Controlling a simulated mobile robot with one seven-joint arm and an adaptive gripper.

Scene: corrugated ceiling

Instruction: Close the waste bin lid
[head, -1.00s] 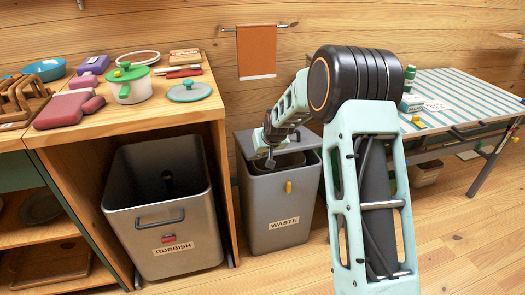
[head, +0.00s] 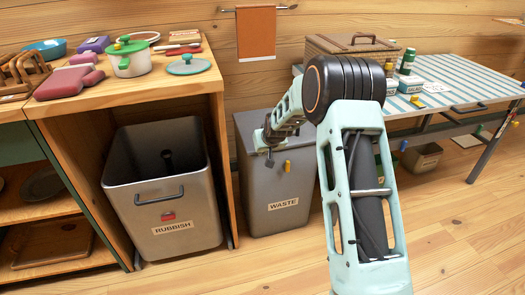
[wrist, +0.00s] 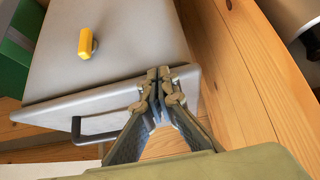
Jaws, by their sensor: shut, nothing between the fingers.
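The waste bin (head: 262,215) is a grey bin with a WASTE label, standing right of the counter. Its grey lid (head: 250,122) lies flat across the top in the head view, with no dark opening showing; my arm covers part of it. A yellow piece (head: 287,166) is on the bin's upper front. My gripper (head: 269,162) is at the bin's upper front edge, left of the yellow piece. In the wrist view, my gripper (wrist: 160,78) is shut and empty, over the corner of a grey panel (wrist: 120,35) bearing the yellow piece (wrist: 86,43). I cannot tell whether it touches.
A grey rubbish bin (head: 165,215) stands open under the counter (head: 130,80) on the left. A striped table (head: 465,95) with a wicker basket (head: 325,46) is on the right. The wooden floor (head: 440,240) at front right is clear.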

